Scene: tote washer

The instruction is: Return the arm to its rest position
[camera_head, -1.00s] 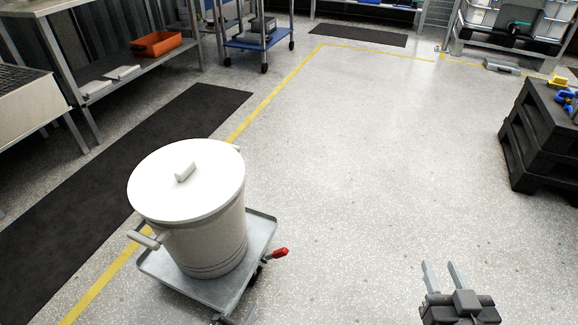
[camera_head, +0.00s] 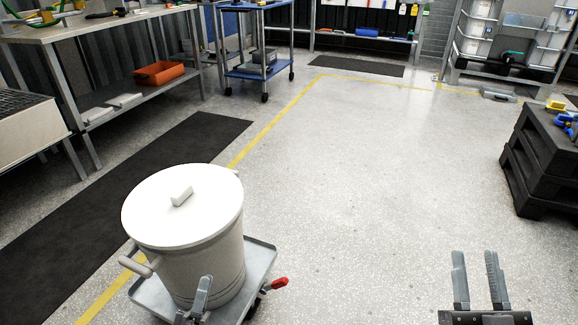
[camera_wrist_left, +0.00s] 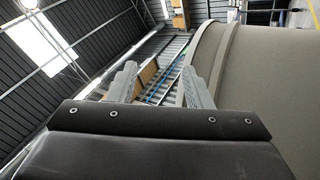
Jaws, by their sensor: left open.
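My left gripper (camera_head: 196,304) is at the bottom of the head view, in front of the lidded pale bin (camera_head: 190,250). In the left wrist view its two fingers (camera_wrist_left: 158,85) stand apart with nothing between them. The bin's curved wall (camera_wrist_left: 270,70) is close on the right there; I cannot tell if a finger touches it. My right gripper (camera_head: 478,280) is at the lower right of the head view, its two fingers apart and empty, over bare floor. Most of both arms is out of view.
The bin stands on a grey wheeled platform (camera_head: 262,262) with a red-tipped lever (camera_head: 279,283). A dark mat (camera_head: 120,185) and yellow floor line lie to the left. Black stacked pallets (camera_head: 540,165) stand at the right. A blue cart (camera_head: 257,45) is at the back. The middle floor is clear.

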